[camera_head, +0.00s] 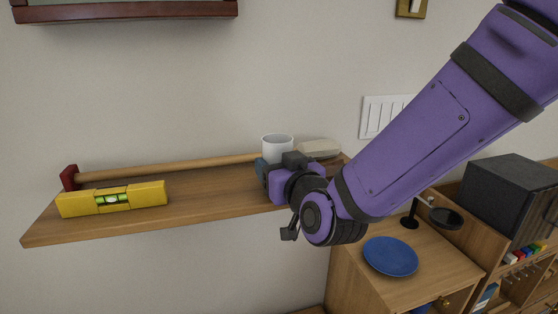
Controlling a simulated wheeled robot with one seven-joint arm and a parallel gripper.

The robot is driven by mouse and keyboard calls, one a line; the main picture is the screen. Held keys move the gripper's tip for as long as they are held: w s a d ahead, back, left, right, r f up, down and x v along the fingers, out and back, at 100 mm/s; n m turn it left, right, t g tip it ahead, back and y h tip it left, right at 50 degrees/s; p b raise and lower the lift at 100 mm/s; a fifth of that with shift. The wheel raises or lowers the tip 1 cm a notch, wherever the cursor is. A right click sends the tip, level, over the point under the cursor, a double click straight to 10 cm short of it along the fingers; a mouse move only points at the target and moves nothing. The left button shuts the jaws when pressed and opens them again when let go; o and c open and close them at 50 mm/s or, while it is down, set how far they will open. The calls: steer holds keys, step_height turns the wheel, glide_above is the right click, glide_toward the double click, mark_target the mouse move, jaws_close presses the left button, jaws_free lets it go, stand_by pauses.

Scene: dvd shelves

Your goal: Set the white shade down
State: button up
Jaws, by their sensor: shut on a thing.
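The white shade (278,143) is a small, pale, round cup-like piece, upright with its wide rim up. It shows just above and behind my gripper (272,162), over the right part of the wooden wall shelf (215,192). My gripper is shut on the shade. My wrist hides the shade's lower part and most of the fingers. I cannot tell whether the shade touches the shelf.
A wooden-handled hammer (165,167) lies along the shelf's back, with a yellow spirit level (112,199) in front. A pale rounded object (318,149) sits right of the shade. The shelf's middle is clear. A blue plate (390,256) rests on the lower cabinet.

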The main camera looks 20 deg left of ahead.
steer(key=shift+f, duration=0.1)
steer(key=o, duration=0.9)
steer(key=shift+o, duration=0.2)
steer(key=shift+d, duration=0.1)
